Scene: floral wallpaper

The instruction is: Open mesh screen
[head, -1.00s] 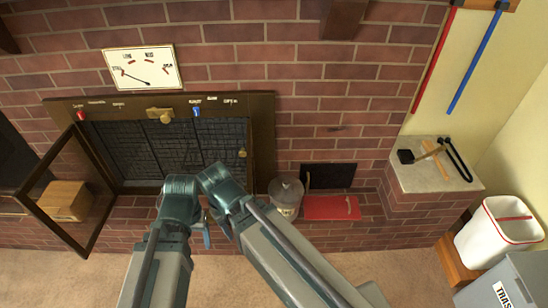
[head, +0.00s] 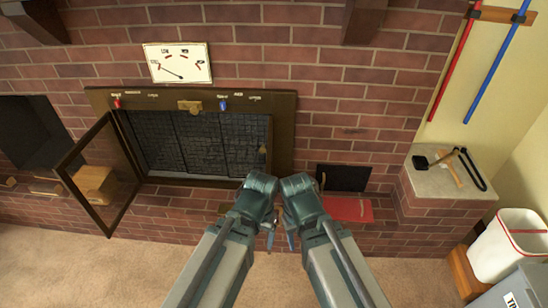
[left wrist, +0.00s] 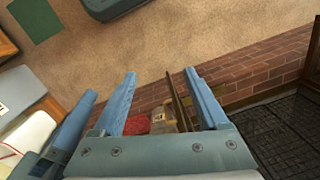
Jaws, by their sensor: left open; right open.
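The dark mesh screen (head: 195,143) hangs in panels across the fireplace opening, inside a brown metal frame (head: 283,135). It also shows at the right of the left wrist view (left wrist: 280,130). A framed door (head: 64,168) stands swung open at the left. My left gripper (head: 270,238) is in front of and below the frame's lower right corner, apart from the mesh. It is open, and its blue fingers show in the left wrist view (left wrist: 165,88); a thin brown edge appears between them. My right gripper (head: 290,240) is close beside it, open and empty.
A red panel (head: 347,210) lies below a dark wall opening (head: 343,178). A stone-topped ledge (head: 430,183) holds tools at right. A white bin (head: 508,240) stands by a grey bin (head: 515,290). A wooden box (head: 95,184) is behind the open door. Carpet (head: 110,270) is clear at left.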

